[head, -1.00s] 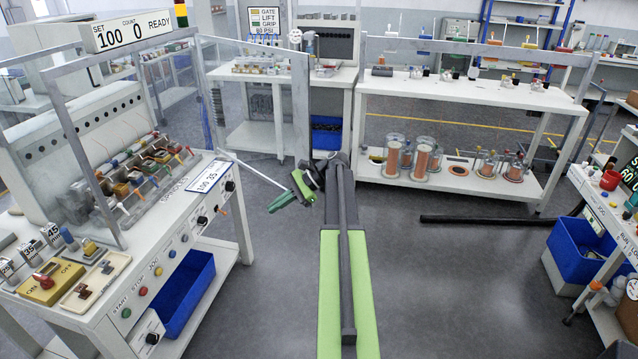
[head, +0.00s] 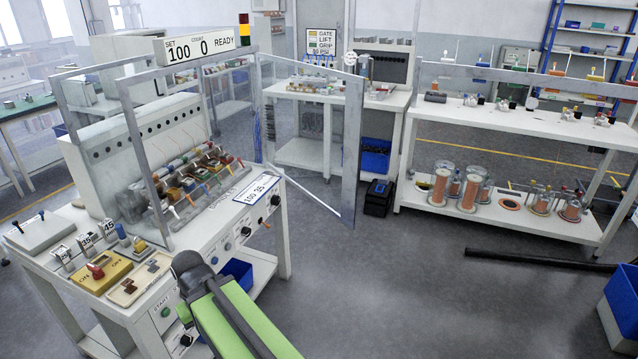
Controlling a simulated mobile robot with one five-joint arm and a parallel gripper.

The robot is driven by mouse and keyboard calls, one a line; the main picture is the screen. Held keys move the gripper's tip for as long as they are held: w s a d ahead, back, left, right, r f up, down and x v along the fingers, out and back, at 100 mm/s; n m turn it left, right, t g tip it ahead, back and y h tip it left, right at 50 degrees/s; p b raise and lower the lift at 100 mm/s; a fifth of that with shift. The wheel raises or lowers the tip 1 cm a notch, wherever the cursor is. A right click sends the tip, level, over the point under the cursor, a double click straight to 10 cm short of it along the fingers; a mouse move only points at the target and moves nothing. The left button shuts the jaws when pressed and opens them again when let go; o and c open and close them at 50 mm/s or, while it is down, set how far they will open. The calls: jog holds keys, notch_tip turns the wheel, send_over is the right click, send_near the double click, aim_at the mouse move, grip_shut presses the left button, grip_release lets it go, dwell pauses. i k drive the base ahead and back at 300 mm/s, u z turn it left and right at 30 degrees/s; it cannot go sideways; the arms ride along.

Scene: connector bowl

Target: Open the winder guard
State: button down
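The winder (head: 190,165) stands at the left, with a row of spindles and coloured clips along its bed. Its guard has a grey frame with clear panels. One framed clear panel (head: 312,125) stands swung out from the winder's right end, its free upright (head: 354,150) over open floor, clear of the bed. Another clear panel (head: 148,165) stands at the left of the bed. My arm reaches in from the bottom, its dark joint beside the winder's front corner. My gripper does not show; it seems hidden beyond or below that joint.
A yellow on/off box (head: 102,274) and small fixtures sit on the winder table's front left. A blue bin (head: 238,271) is underneath. A white shelf bench (head: 520,130) with copper spools is at the right.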

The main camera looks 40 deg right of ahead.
aim_at(355, 85)
jog(key=u, duration=4.75)
jog(key=i, duration=0.1)
jog(key=z, duration=3)
jog(key=k, duration=1.4)
jog(key=z, duration=0.75)
jog(key=i, duration=1.65)
jog(key=u, duration=0.25)
